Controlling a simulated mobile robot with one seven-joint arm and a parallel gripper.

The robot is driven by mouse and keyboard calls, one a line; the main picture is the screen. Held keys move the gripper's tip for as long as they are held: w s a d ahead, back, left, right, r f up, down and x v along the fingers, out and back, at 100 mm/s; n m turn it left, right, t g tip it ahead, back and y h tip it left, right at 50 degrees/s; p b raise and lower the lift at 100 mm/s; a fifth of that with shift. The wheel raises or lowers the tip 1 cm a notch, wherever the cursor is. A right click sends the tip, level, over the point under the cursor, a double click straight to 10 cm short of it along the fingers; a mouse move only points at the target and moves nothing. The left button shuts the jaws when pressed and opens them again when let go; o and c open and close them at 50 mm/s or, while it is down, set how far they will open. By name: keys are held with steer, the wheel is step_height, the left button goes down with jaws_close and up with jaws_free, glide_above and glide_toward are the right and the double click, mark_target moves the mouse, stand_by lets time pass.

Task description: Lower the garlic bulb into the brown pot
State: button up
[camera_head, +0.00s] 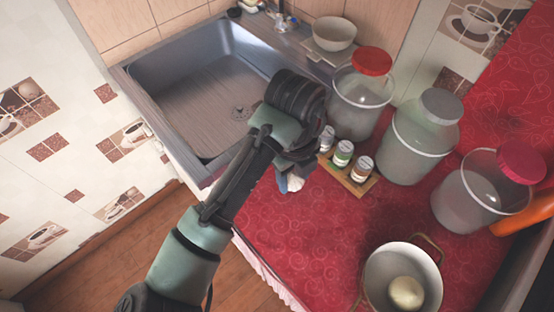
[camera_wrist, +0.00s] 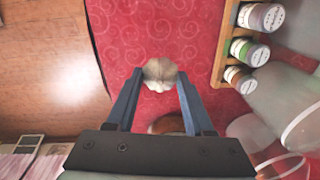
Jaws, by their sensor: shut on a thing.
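The garlic bulb (camera_wrist: 160,74) is whitish and sits between the fingertips of my gripper (camera_wrist: 160,82) in the wrist view. My gripper is shut on it, above the red cloth. In the head view the bulb (camera_head: 295,184) shows as a small pale patch beside my blue fingers (camera_head: 286,181), mostly hidden by my wrist. The pot (camera_head: 375,268) stands at the bottom right of the head view, with a pale inside and brown handles. A pale yellowish round thing (camera_head: 406,292) lies in it. My gripper is well up and left of the pot, apart from it.
A wooden rack (camera_head: 347,178) with spice jars stands just right of my gripper. Behind it are clear canisters with a red lid (camera_head: 372,61), a grey lid (camera_head: 442,105) and another red lid (camera_head: 521,162). The sink (camera_head: 205,100) is at left. Red cloth (camera_head: 310,240) lies clear toward the pot.

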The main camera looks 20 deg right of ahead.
steer(key=s+d+r+p, duration=0.2)
steer(key=s+d, duration=0.5)
steer(key=s, duration=0.5)
steer(key=b, duration=0.2)
glide_above(379, 273)
step_height(379, 273, down, 3)
steer(key=shift+f, duration=0.1)
steer(key=shift+a, duration=0.1)
steer(key=shift+f+b, duration=3.05)
steer(key=shift+f, duration=0.05)
steer(key=shift+f+b, duration=2.35)
steer(key=shift+f, duration=0.15)
steer(key=o, duration=1.4)
